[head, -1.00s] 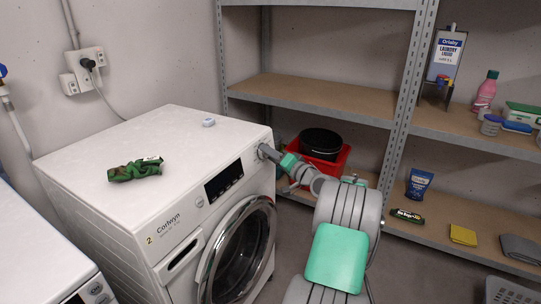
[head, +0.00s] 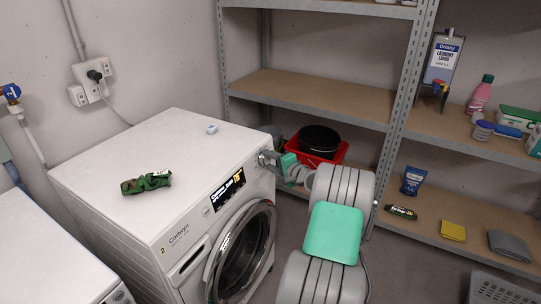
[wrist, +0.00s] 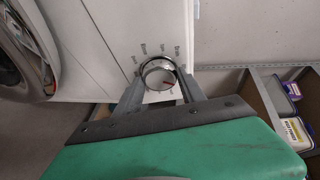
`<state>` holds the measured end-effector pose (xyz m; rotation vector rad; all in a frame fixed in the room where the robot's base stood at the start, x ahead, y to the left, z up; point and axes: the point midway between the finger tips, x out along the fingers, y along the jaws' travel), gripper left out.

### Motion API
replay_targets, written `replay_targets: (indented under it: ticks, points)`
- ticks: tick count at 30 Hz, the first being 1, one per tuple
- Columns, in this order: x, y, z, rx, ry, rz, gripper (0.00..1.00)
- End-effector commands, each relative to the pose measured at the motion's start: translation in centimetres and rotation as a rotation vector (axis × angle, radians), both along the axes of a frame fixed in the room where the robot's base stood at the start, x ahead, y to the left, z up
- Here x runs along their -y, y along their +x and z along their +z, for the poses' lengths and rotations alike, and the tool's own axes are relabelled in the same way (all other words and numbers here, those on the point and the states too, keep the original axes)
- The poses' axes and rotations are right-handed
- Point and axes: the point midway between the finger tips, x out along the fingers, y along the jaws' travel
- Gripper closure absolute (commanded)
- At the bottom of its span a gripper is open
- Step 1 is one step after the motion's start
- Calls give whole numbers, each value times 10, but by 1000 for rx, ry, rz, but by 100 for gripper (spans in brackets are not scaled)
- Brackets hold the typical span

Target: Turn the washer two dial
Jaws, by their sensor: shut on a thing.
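The washer marked 2 (head: 170,232) is white, with a round glass door (head: 245,250) and a display (head: 228,188) that is lit with yellow and white marks.
Another white machine (head: 50,255) stands at left. Shelves (head: 310,98) with bottles and a red tub (head: 338,152) stand behind and right of my arm.

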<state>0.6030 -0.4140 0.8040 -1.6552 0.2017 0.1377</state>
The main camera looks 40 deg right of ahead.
Motion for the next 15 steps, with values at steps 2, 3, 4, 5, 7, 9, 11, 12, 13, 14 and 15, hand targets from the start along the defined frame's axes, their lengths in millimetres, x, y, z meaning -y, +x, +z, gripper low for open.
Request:
replay_targets:
  ticks: [2,3,4,5,7,9,11,12,13,14,15]
  points:
    - [0,0,1,-9,21,-4,94]
    - [0,0,1,-13,29,-5,94]
    - [0,0,0,-14,34,-7,94]
    - [0,0,0,-16,38,-7,94]
    - [0,0,-1,-18,44,-8,94]
    - [0,0,-1,-20,47,-9,94]
    - [0,0,-1,-20,47,-9,94]
    - [0,0,-2,-20,47,-9,94]
    - [0,0,-2,-20,47,-9,94]
    - [0,0,-2,-20,47,-9,94]
    - [0,0,-2,-20,47,-9,94]
